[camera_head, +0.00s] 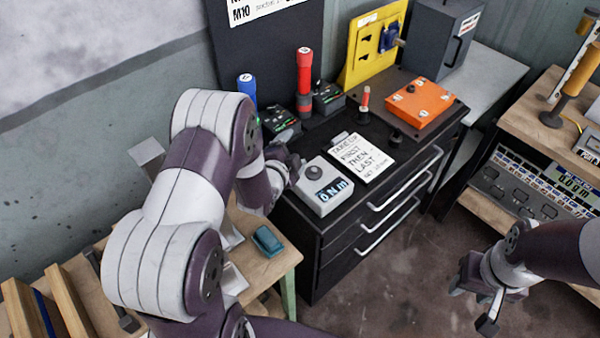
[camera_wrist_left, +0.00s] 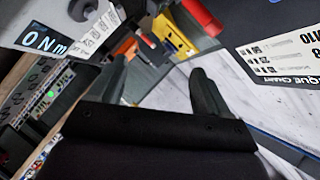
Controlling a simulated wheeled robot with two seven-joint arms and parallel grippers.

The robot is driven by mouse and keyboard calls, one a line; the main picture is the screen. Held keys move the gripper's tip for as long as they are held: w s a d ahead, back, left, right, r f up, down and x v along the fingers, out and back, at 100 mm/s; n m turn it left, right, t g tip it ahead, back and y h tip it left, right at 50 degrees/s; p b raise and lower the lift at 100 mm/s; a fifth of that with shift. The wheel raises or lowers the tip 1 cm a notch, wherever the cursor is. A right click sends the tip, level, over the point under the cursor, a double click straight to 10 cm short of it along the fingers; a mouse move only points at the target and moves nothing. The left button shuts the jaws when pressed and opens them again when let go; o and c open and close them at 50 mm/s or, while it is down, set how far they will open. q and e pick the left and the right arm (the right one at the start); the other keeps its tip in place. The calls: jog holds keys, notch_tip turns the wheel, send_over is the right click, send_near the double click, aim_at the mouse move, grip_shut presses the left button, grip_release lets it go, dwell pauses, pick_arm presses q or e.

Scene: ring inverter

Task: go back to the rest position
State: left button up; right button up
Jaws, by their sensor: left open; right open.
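My left arm reaches in from the left in the head view, and its gripper (camera_head: 287,160) is at the left side of the grey torque tester, partly hidden by my own wrist. In the left wrist view the left gripper (camera_wrist_left: 162,80) shows two dark fingers apart with nothing between them. My right gripper (camera_head: 475,300) is at the lower right of the head view, over the floor, open and empty.
A black drawer cabinet (camera_head: 345,238) carries the grey tester (camera_head: 325,188), a paper note (camera_head: 358,157), an orange box (camera_head: 420,103) and red (camera_head: 304,75) and blue (camera_head: 247,90) handled tools. A wooden bench (camera_head: 545,100) stands right. Floor between is clear.

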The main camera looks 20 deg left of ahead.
pick_arm(q)
jog(key=s+d+f+m, duration=0.1)
jog(key=f, duration=0.1)
jog(key=s+d+f+m+b, duration=0.1)
jog(key=d+f, duration=0.1)
jog(key=shift+s+m+h, duration=0.2)
jog(key=shift+m+h, duration=0.1)
jog(key=s+f+n+g, duration=0.5)
jog(key=s+n+g, duration=0.5)
jog(key=s, duration=0.1)
jog(key=s+d+r+n+g, duration=0.2)
jog(key=s+d+r+n, duration=0.1)
jog(key=s+r, duration=0.6)
jog(key=shift+d+r+n+g, duration=0.15)
jog(key=shift+r+n+g, duration=0.3)
jog(key=shift+r, duration=0.95)
